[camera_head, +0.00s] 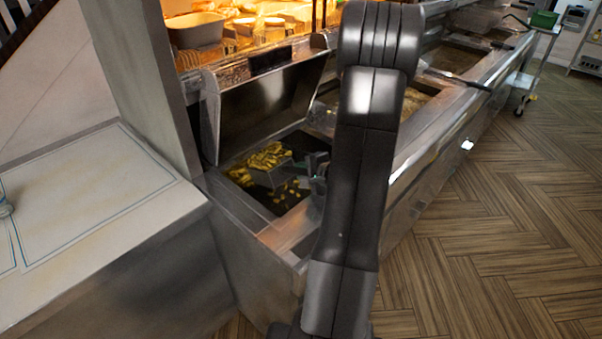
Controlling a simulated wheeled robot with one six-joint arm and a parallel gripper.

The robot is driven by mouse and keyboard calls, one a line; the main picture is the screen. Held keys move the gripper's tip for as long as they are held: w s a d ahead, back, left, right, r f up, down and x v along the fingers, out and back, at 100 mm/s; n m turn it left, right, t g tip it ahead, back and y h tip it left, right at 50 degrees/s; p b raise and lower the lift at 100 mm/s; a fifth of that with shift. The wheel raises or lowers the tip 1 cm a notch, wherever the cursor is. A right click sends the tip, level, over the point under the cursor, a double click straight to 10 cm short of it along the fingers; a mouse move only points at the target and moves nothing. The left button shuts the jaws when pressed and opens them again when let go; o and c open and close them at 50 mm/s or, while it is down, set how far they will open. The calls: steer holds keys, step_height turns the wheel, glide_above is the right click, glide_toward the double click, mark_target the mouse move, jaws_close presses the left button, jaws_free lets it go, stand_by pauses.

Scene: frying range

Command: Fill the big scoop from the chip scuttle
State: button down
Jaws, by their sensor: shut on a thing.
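The chip scuttle (279,208) is a dark, open recess in the steel range, with its lid raised behind it. A metal scoop (268,178) is down inside it, with yellow chips (265,158) heaped at and behind it. A few loose chips lie on the dark floor to its right. My gripper (311,168) is at the right side of the scoop, low in the scuttle, and shut on it. My dark arm hides part of the gripper and the scuttle's right side. I cannot tell how full the scoop is.
The raised steel lid (265,105) stands behind the scuttle. Fryer pans (415,102) continue to the right. A lit shelf with a tub (195,31) is at the back. Wooden floor (500,200) at right is clear.

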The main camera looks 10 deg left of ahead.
steer(key=shift+t+y, duration=0.3)
steer(key=shift+y, duration=0.1)
steer(key=shift+s+d+r, duration=0.2)
steer(key=shift+d+r, duration=0.05)
steer(key=shift+r, duration=0.4)
steer(key=shift+s+d+r, duration=0.15)
steer(key=shift+d+r, duration=0.15)
steer(key=shift+r, duration=0.4)
steer(key=shift+s+d+r, duration=0.2)
steer(key=shift+d+r, duration=0.05)
steer(key=shift+r, duration=0.4)
steer(key=s+d+r+t+y+b, duration=0.2)
steer(key=s+d+r+y+b, duration=0.1)
steer(key=b, duration=0.4)
steer(key=shift+d+r, duration=0.9)
steer(key=shift+r, duration=0.4)
steer(key=shift+s, duration=0.1)
